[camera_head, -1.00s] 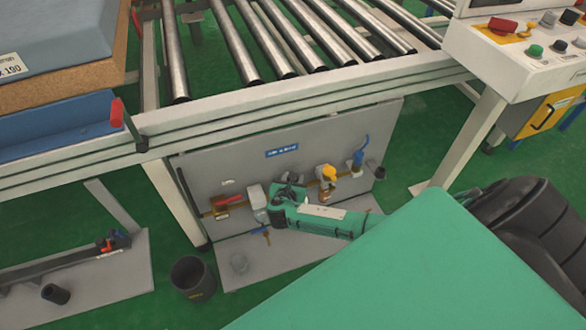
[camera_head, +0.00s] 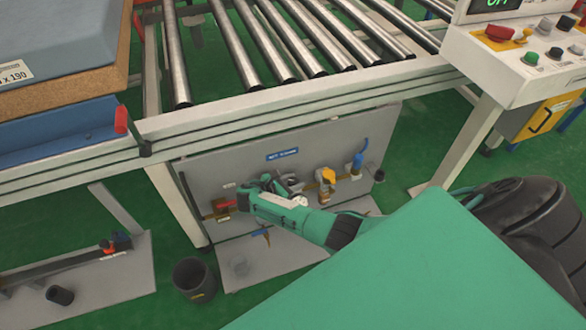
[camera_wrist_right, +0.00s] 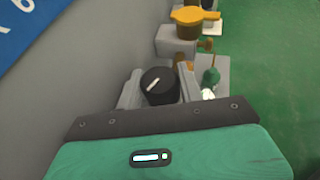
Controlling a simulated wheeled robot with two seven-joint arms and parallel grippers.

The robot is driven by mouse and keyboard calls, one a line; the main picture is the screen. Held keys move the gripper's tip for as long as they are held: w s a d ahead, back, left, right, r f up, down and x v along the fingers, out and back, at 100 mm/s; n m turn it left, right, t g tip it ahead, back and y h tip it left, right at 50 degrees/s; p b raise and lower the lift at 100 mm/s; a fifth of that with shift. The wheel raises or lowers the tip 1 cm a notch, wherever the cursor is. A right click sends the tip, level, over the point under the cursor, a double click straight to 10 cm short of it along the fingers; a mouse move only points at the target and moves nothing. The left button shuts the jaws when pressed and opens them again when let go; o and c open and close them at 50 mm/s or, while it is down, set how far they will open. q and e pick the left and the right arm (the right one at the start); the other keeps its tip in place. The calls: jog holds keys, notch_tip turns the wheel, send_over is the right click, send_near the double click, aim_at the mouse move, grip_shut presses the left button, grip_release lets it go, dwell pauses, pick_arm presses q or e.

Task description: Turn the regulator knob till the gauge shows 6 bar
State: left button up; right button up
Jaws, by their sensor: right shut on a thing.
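My right gripper (camera_head: 264,184) reaches down to the grey panel (camera_head: 225,172) under the roller table in the head view. In the right wrist view its fingers (camera_wrist_right: 159,90) are shut on a round black knob (camera_wrist_right: 159,85) with a white pointer line. The line slants up to the right. In the head view the gripper covers this knob. I cannot make out the gauge face or a reading in either view. My left gripper is not in view.
A yellow-handled valve (camera_head: 327,175) and a blue-topped fitting (camera_head: 357,164) stand right of the gripper. A red-handled valve (camera_head: 223,206) is close on its left. A dark bin (camera_head: 194,279) stands on the floor. The roller frame (camera_head: 300,108) is above.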

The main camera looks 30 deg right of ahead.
dwell(0.5)
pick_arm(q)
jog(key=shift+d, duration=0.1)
pick_arm(e)
jog(key=o, duration=1)
